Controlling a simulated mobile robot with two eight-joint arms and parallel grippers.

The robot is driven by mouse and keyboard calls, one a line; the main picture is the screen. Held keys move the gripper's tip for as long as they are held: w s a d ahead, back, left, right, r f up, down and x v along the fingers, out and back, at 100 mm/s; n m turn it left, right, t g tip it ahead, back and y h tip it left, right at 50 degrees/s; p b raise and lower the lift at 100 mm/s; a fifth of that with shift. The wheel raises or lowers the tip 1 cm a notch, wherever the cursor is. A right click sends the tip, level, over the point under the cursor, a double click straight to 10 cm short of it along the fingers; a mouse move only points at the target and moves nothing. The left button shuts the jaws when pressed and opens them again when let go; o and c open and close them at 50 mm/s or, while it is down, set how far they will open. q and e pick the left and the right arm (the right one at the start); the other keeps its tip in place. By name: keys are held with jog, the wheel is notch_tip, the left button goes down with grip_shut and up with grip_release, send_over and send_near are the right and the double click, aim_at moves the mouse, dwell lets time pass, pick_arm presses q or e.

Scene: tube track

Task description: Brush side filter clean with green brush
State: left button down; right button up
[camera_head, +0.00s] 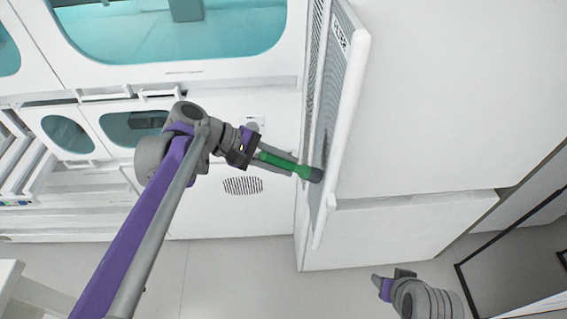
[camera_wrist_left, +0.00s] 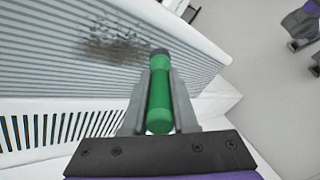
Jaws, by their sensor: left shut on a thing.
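The side filter (camera_head: 326,125) is a grey slatted panel in a white frame, standing out from the white cabinet's side. It also fills the upper left of the left wrist view (camera_wrist_left: 60,65), with a dark dirt patch (camera_wrist_left: 122,42) on its slats. My left gripper (camera_head: 300,170) is shut on the green brush (camera_head: 285,166), gripping its handle (camera_wrist_left: 160,95). The brush's dark head (camera_head: 316,175) is at the filter's lower part; I cannot tell whether it touches. My right gripper (camera_head: 391,277) is empty and looks open, low and right of the filter.
White cabinets with teal windows (camera_head: 180,30) stand at the left and back. A large white cabinet body (camera_head: 440,100) is right of the filter. A dark-framed panel (camera_head: 515,260) stands at the lower right. The grey floor (camera_head: 240,275) is clear below the filter.

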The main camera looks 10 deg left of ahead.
pick_arm(q)
jog(key=shift+r, duration=0.1)
jog(key=shift+r+p, duration=0.4)
jog(key=shift+r, duration=0.2)
pick_arm(e)
jog(key=shift+w+r, duration=0.25)
jog(key=shift+r, duration=0.35)
pick_arm(q)
jog(key=shift+s+d+r, duration=0.1)
jog(key=shift+r+p, duration=1.05)
jog(key=shift+r, duration=0.7)
pick_arm(e)
jog(key=r, duration=0.1)
jog(key=w+r, duration=0.1)
jog(key=r, duration=0.1)
jog(key=shift+w, duration=0.1)
pick_arm(q)
jog(key=shift+f, duration=0.1)
jog(key=shift+f+b, duration=0.55)
jog(key=shift+f, duration=0.4)
pick_arm(e)
jog(key=shift+s+f, duration=0.45)
jog(key=shift+f, duration=0.35)
